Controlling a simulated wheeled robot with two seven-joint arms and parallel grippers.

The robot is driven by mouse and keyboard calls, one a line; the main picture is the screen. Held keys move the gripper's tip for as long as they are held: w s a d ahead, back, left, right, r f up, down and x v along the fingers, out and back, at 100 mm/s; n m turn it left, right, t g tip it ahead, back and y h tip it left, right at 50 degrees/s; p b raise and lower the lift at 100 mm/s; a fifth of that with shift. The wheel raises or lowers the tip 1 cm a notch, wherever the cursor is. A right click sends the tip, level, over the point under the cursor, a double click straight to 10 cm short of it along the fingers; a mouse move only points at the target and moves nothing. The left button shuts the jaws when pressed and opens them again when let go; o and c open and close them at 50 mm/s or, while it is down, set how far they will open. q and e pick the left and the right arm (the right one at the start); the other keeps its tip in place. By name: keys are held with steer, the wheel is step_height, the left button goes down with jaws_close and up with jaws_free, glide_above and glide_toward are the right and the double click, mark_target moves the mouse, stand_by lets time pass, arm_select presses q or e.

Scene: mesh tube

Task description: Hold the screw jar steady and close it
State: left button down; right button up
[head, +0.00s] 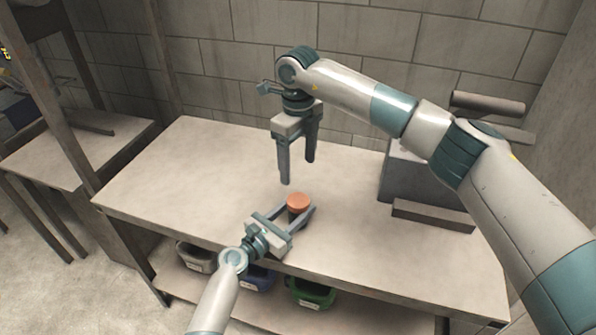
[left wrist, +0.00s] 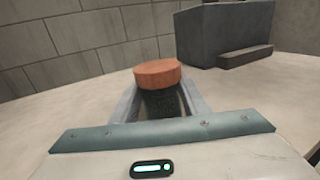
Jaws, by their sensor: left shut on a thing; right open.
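The screw jar stands upright on the table (head: 180,180) with an orange-brown lid (head: 298,201) on top. In the left wrist view the lid (left wrist: 157,73) sits over a dark jar body (left wrist: 162,103). My left gripper (head: 301,212) is shut on the jar body from the front, its fingers on either side below the lid. My right gripper (head: 297,172) is open and empty, pointing down, above the table and a little behind and above the jar. Whether the lid is fully seated cannot be told. The jar's lower part is hidden by my left gripper.
A grey box (head: 408,172) stands at the right of the table, with a low brown block (head: 433,215) before it. Several bins, one green (head: 311,293), sit on a shelf below. A block wall closes the back. The table's left part is clear.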

arm_select(q)
steer(key=c, duration=0.9)
jaws_free()
steer(key=shift+c, duration=0.2)
steer(key=shift+s+a, duration=0.1)
steer(key=b+v, duration=0.2)
steer(key=v, duration=1.5)
steer(key=shift+a, duration=0.15)
